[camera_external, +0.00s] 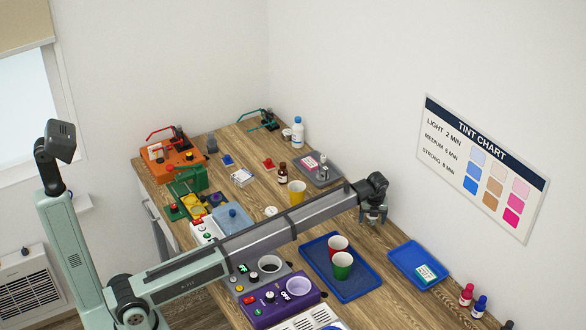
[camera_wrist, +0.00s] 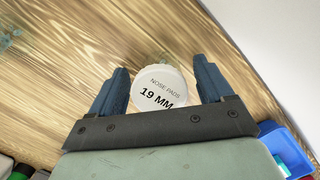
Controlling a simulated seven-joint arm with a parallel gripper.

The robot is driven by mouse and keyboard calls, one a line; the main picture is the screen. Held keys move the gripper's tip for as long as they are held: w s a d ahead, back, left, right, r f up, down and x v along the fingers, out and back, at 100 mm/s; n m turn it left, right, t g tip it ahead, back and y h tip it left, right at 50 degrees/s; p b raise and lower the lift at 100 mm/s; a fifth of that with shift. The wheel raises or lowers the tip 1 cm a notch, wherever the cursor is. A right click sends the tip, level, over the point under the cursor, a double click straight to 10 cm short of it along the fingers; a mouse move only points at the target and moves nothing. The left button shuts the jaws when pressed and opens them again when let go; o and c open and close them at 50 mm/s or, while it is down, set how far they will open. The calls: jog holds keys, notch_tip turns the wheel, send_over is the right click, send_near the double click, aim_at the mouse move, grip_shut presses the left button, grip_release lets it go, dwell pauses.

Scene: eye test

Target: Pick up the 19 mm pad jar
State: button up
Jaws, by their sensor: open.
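The pad jar (camera_wrist: 161,88) shows in the wrist view as a round white lid printed "NOSE PADS 19 MM". It lies between the two blue fingers of my gripper (camera_wrist: 160,73), with a gap on each side at the tips. The lower edge of the lid is hidden behind the dark gripper bar. In the external view my gripper (camera_external: 373,215) is low over the wooden table, right of the tray with cups. I cannot make out the jar clearly there. My gripper is open and holds nothing.
A dark blue tray (camera_external: 357,290) with a red and a green cup stands in front of my gripper. A brighter blue tray (camera_external: 405,256) with a small box lies to the right. The wall is close behind. My arm spans the table above several devices.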

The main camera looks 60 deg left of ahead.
jog(key=c, duration=1.1)
jog(key=shift+r, duration=0.15)
